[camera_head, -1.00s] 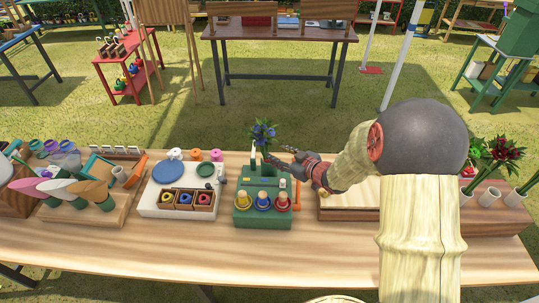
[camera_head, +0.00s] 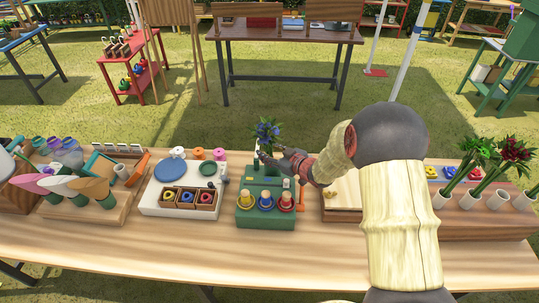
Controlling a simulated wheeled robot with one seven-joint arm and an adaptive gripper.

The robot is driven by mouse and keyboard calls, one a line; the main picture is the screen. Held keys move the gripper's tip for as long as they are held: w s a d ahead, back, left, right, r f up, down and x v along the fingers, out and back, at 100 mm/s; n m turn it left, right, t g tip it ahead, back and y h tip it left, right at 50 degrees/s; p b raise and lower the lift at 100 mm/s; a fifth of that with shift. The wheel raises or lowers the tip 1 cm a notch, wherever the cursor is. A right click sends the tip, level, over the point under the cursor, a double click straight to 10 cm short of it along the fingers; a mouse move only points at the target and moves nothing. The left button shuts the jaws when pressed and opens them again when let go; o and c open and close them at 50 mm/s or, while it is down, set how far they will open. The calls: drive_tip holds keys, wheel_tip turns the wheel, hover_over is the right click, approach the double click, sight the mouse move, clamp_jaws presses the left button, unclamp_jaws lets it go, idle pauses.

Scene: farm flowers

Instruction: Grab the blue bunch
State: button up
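The blue bunch (camera_head: 267,130), blue flowers with dark green leaves, stands upright at the back of the green stand (camera_head: 265,217) in the middle of the table. My gripper (camera_head: 266,153) reaches in from the right, just below the blooms at stem height. Its two dark fingers look spread apart, with the tips at or around the stems. Whether they touch the stems is too small to tell. The lower stems are partly hidden by my fingers and the stand.
The stand carries blue, yellow and red ringed pegs in front. To the left is a white board (camera_head: 155,200) with a blue disc and a wooden box of rings. At right, white cups (camera_head: 497,200) hold other bunches. The table's front strip is clear.

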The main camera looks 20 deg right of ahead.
drive_tip(key=shift+c, duration=0.5)
clamp_jaws()
